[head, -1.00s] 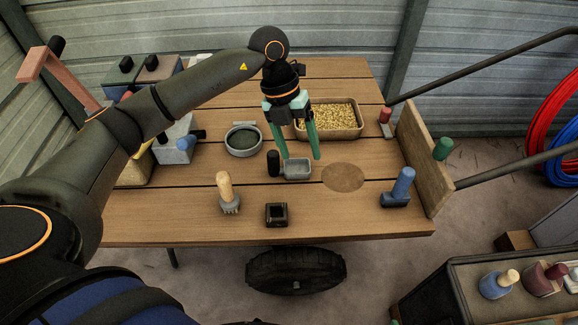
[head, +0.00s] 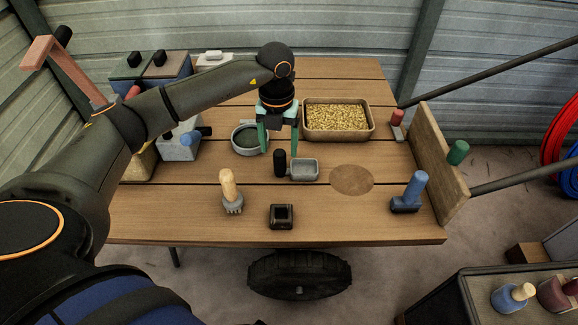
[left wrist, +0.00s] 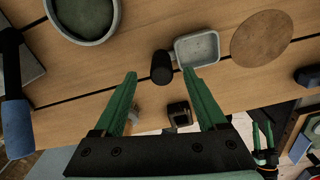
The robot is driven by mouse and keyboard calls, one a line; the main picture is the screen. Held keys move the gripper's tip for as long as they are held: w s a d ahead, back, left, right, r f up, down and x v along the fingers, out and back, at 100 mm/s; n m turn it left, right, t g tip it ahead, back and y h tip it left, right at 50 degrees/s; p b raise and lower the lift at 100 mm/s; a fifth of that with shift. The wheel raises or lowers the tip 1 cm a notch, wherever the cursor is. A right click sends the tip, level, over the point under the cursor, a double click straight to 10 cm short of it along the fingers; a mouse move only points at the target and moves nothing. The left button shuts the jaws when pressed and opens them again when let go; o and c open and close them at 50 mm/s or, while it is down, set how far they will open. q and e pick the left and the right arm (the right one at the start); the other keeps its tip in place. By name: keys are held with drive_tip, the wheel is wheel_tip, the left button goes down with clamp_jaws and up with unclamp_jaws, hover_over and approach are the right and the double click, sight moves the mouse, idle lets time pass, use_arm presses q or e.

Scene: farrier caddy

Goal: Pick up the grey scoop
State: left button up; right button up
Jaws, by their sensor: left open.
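The grey scoop has a shallow grey pan (head: 304,170) and an upright black handle (head: 280,163) on its left side. It rests on the wooden table; in the left wrist view its pan (left wrist: 197,49) is clear. My left gripper (head: 279,152) is open and empty, fingers pointing down above the handle. In the left wrist view the handle (left wrist: 161,67) shows between my left fingertips, with space on both sides. I cannot tell the exact height gap. Small green fingers that look like my right gripper (left wrist: 263,131) show at lower right in the left wrist view.
A round grey bowl (head: 250,140) and a tray of yellow pellets (head: 336,120) stand behind the scoop. A wooden-handled brush (head: 230,190), a black square holder (head: 281,216) and a blue-handled tool (head: 412,192) stand in front. A brown disc (head: 351,180) lies to the right.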

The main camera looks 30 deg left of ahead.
sight(280, 151)
use_arm(q)
wheel_tip(280, 151, down, 4)
drive_tip(key=shift+d+r, duration=0.1)
drive_tip(key=shift+r, duration=0.1)
clamp_jaws()
idle(0.4)
drive_tip(key=shift+w, duration=0.1)
